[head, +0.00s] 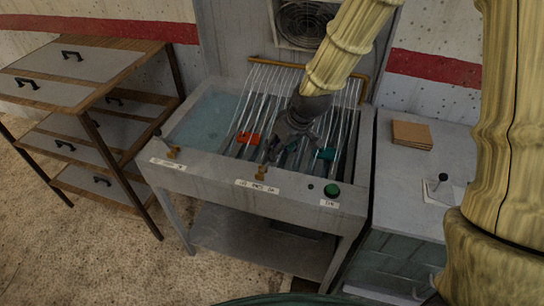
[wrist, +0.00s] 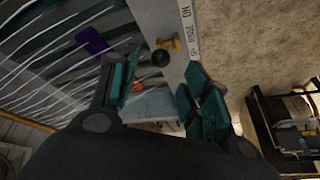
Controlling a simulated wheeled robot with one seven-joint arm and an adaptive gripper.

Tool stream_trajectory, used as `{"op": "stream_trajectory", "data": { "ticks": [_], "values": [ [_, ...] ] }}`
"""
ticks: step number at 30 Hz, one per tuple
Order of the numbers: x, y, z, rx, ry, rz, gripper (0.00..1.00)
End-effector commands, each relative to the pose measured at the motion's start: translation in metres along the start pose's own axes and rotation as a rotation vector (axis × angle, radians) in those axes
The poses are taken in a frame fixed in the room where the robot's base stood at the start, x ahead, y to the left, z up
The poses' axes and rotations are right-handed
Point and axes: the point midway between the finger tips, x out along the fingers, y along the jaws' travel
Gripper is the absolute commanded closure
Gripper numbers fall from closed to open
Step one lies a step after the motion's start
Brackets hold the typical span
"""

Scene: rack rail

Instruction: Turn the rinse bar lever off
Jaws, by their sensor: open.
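The rinse bar lever (head: 260,173) is a small brass lever on the front edge of the wash station, above the middle label. My gripper (head: 293,148) is over the rack, behind and to the right of the lever. Its teal fingers stand apart in the wrist view (wrist: 155,88), with the knob beyond the gap, apart from them. Thin pale streams (head: 290,80) run from the brass bar (head: 305,66) over the rack.
A water basin (head: 208,120) with another brass lever (head: 173,152) is on the left. A green button (head: 332,190) is on the front right. A red piece (head: 247,138) lies on the rack. A drawer unit (head: 90,65) stands left, a grey counter (head: 400,170) right.

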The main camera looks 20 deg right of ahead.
Motion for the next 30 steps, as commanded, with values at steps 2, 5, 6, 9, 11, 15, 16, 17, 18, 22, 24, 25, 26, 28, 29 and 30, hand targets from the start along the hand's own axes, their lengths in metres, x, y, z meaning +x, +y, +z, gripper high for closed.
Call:
{"op": "stream_trajectory", "data": {
  "ticks": [2,5,6,9,11,15,16,17,18,22,24,25,26,28,29,30],
  "values": [
    [0.007,0.0,-0.001,0.0,-0.002,0.0,0.53],
    [0.017,-0.001,-0.001,-0.001,-0.002,0.0,0.53],
    [0.021,-0.001,-0.001,-0.002,-0.003,0.0,0.53],
    [0.031,-0.002,-0.001,-0.003,-0.002,-0.001,0.53],
    [0.037,-0.002,-0.002,-0.003,-0.002,0.0,0.53],
    [0.05,-0.002,-0.002,-0.003,-0.001,-0.001,0.53],
    [0.053,-0.002,-0.001,-0.002,-0.002,-0.001,0.53],
    [0.056,-0.002,-0.001,-0.002,-0.002,-0.001,0.53],
    [0.059,-0.002,-0.002,-0.002,-0.002,-0.001,0.53],
    [0.069,-0.002,-0.002,-0.003,0.0,0.0,0.53],
    [0.073,-0.002,-0.002,-0.003,0.0,-0.001,0.53],
    [0.075,-0.002,-0.002,-0.003,-0.001,-0.001,0.53],
    [0.076,-0.002,-0.001,-0.003,-0.001,-0.001,0.53],
    [0.078,-0.002,-0.001,-0.003,-0.001,-0.001,0.53],
    [0.079,-0.002,-0.001,-0.003,-0.001,-0.001,0.53],
    [0.079,-0.002,-0.001,-0.003,0.0,-0.001,0.53]
  ]
}}
